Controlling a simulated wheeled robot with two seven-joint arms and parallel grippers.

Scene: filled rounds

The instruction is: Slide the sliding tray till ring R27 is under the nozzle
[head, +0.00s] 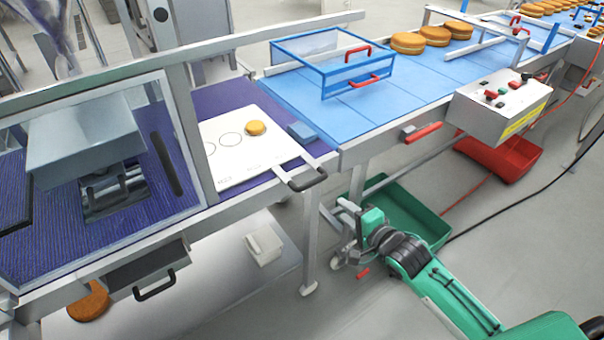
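The white sliding tray (245,162) lies on the purple bed, right of the guarded machine. It has drawn rings, a printed label that seems to read R27 near its front left, and a black handle (307,180) at its front right. A round orange-brown cake (255,128) sits on its back part. The metal hopper (85,135) stands behind the clear guard with a metal block (115,190) under it; I cannot make out the nozzle tip. My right gripper (340,232) is low, below and right of the handle, apart from it, with its fingers seemingly spread and empty. My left gripper is out of view.
A blue block (301,132) sits beside the tray. A blue-framed clear guard (335,62) stands on the blue belt (400,88). A control box (500,100) juts out at the right. A green crate (410,210) and a red crate (505,160) are on the floor.

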